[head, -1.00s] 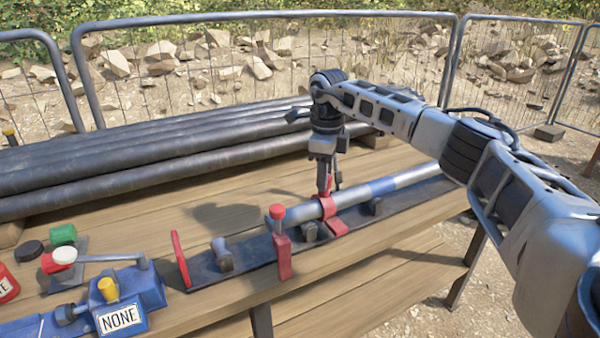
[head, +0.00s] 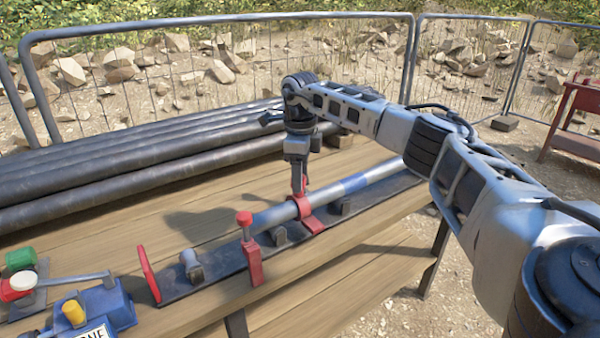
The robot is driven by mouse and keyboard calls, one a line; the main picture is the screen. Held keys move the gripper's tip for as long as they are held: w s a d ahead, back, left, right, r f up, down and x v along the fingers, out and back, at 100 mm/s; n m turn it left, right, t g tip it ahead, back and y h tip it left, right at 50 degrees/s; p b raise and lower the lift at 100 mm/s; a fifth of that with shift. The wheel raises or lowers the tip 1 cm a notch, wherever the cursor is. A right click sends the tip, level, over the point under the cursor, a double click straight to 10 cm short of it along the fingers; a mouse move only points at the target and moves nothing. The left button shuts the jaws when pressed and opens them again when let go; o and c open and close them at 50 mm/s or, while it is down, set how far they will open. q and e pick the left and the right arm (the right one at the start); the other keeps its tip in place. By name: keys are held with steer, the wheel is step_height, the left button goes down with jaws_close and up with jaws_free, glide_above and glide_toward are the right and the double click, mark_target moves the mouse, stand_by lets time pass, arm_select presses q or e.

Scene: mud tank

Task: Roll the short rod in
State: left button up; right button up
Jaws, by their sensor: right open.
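My right gripper (head: 299,190) points down, open, just above the red collar. Its fingertips partly hide the collar's top, and I cannot tell whether they touch it. My left gripper is not in view.
Thick black pipes (head: 120,175) lie along the back of the bench. A blue device with a yellow knob (head: 100,305) and a lever, with red and green parts beside it, is at the front left. A mesh fence (head: 215,75) stands behind. A red table (head: 578,115) is far right.

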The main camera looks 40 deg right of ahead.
step_height(320, 180, up, 16)
stand_by(0.5)
steer(key=shift+f, duration=0.1)
